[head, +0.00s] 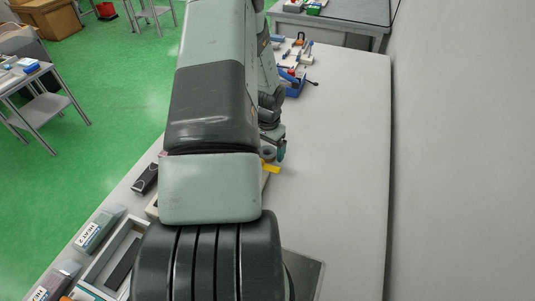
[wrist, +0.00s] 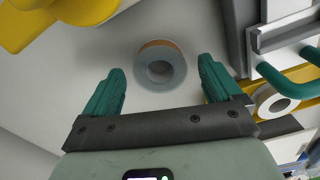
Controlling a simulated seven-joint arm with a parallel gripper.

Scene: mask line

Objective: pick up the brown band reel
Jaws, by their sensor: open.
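The brown band reel (wrist: 147,74) is a grey-white ring with a brown outer edge and a hole in its middle. In the wrist view it lies flat on the pale table, just beyond and between the tips of my gripper (wrist: 161,68). The two teal fingers are apart, with nothing held between them.
In the wrist view a yellow part (wrist: 32,25) lies upper left. On the right are a grey metal fixture (wrist: 285,37), teal bars and a white reel (wrist: 264,97). In the head view, blue tools (head: 292,82) stand at the far end; the table's right side is clear.

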